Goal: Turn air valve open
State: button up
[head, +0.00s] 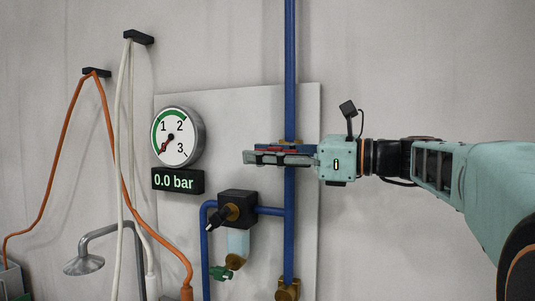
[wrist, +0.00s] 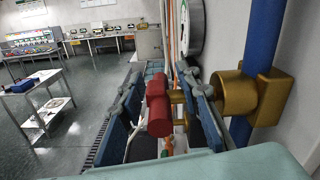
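The air valve has a brass body (wrist: 240,93) on a vertical blue pipe and a red handle (wrist: 158,117) on a short brass stem. In the wrist view the red handle lies between the two blue-padded fingers of my gripper (wrist: 162,80), with visible gaps, so the gripper looks open around it. In the head view my gripper (head: 250,157) points left across the blue pipe (head: 290,215), and only a thin strip of red shows between its fingers. The fingers hide most of the valve there. The handle's exact angle is hard to tell.
A round gauge (head: 178,137) has its needle at the low end, above a display (head: 178,181) reading 0.0 bar. A black regulator (head: 238,207) sits below left of my gripper. Orange (head: 62,134) and white (head: 119,120) hoses hang at left. A trolley (wrist: 40,97) stands on the open floor.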

jog(key=shift+a, duration=0.1)
grip_shut()
